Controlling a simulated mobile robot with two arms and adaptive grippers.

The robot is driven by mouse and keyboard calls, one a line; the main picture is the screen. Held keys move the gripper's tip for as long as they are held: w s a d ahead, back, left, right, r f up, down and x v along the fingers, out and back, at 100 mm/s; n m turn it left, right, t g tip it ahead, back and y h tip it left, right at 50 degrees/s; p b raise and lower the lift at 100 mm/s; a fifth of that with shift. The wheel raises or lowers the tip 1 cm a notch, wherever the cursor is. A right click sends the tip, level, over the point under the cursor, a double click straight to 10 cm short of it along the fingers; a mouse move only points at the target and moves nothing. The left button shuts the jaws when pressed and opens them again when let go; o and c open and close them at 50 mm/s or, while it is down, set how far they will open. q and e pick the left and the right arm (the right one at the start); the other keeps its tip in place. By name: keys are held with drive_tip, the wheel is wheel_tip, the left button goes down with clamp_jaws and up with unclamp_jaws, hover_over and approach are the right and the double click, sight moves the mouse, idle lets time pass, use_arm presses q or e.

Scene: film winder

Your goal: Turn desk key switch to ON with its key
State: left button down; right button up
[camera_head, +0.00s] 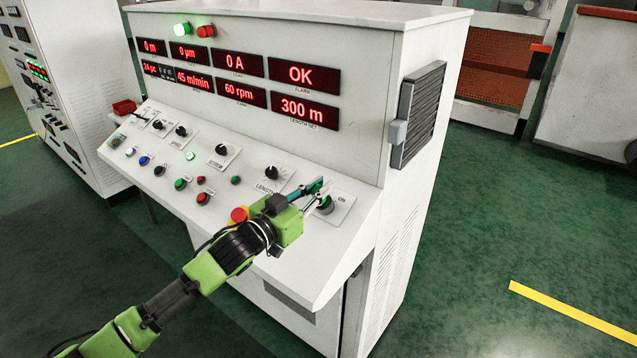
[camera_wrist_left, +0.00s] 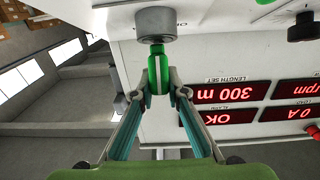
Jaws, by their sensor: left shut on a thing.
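The key switch (camera_head: 325,206) sits on a white plate marked ON at the right end of the sloping desk panel. In the left wrist view its round grey barrel (camera_wrist_left: 155,23) is at the top, with the green key (camera_wrist_left: 158,72) standing out from it. My left gripper (camera_head: 317,192) is at the switch, and in the left wrist view its fingertips (camera_wrist_left: 158,92) are shut on the key from both sides. The head view does not show the key's angle clearly, as the fingers partly cover it. My right gripper is not in view.
A red emergency button (camera_head: 239,214) is beside my left wrist. The LENGTH knob (camera_head: 271,172) is just left of the fingers. Several knobs and coloured buttons fill the panel. Lit red displays (camera_head: 300,74) are above, one reading OK. Green floor (camera_head: 480,230) is clear at right.

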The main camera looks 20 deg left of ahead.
use_arm(q)
drive_tip(key=shift+m+h, duration=0.3)
drive_tip(key=shift+a+r+m+g+h+p, duration=0.15)
drive_tip(key=shift+m+g+h+p, duration=0.15)
drive_tip(key=shift+m+h+p, duration=0.15)
drive_tip(key=shift+d+m+g+h+p, duration=0.2)
drive_tip(key=shift+m+g+h+p, duration=1.35)
drive_tip(key=shift+m, duration=0.5)
drive_tip(key=shift+m+h, duration=0.3)
drive_tip(key=shift+h, duration=0.1)
drive_tip(key=shift+s, duration=0.1)
drive_tip(key=shift+f+g, duration=0.2)
drive_tip(key=shift+g, duration=0.05)
drive_tip(key=shift+m, duration=0.3)
